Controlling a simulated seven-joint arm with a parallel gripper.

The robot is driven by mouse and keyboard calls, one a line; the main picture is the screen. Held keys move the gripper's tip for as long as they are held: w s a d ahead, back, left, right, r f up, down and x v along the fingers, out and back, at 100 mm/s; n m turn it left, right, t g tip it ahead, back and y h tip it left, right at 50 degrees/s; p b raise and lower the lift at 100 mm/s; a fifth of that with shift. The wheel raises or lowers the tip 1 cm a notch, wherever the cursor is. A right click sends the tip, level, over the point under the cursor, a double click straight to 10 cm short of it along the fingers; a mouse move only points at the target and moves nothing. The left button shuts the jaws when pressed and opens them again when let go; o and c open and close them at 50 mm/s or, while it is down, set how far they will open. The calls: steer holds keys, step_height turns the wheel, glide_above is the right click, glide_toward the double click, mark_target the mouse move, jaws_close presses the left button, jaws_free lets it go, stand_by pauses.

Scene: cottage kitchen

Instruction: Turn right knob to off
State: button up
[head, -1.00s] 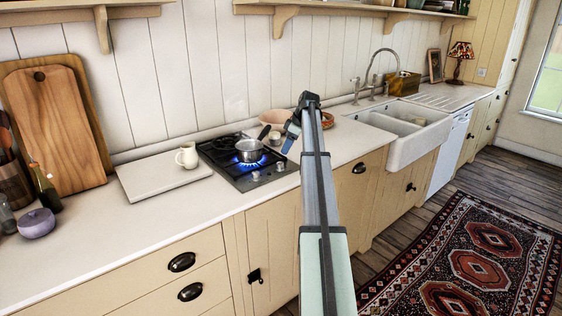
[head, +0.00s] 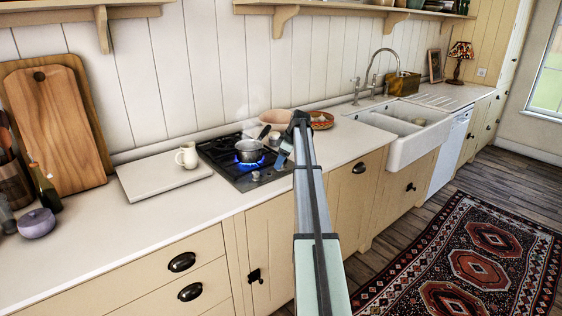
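The gas stove (head: 222,163) is set into the counter. A grey saucepan (head: 249,151) stands on its front burner over a lit blue flame (head: 248,163). A small knob (head: 256,176) shows at the stove's front right. The right knob is too small to make out clearly and may be partly hidden by my gripper. My gripper (head: 282,158) is at the right edge of the stove, pointing down and left, close to the knobs. I cannot tell whether it touches one, or whether its fingers are open.
A white board (head: 150,180) with a cream jug (head: 187,156) lies left of the stove. A pink bowl (head: 276,119) and a patterned dish (head: 321,121) stand behind my arm.

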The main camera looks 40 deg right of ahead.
steer(key=c, duration=1)
steer(key=shift+o, duration=0.2)
steer(key=shift+m, duration=0.4)
steer(key=m+h, duration=0.1)
steer(key=m, duration=0.2)
steer(key=shift+s+a+t, duration=0.1)
steer(key=shift+s+t, duration=0.05)
steer(key=shift+t, duration=0.15)
steer(key=m+h, duration=0.2)
steer(key=m, duration=0.2)
steer(key=shift+a+m, duration=0.1)
steer(key=shift+m, duration=0.2)
steer(key=m+h, duration=0.1)
steer(key=m, duration=0.3)
steer(key=shift+h, duration=0.3)
steer(key=shift+m+g+h, duration=0.6)
steer(key=shift+m+h, duration=0.1)
steer(key=shift+m, duration=1.8)
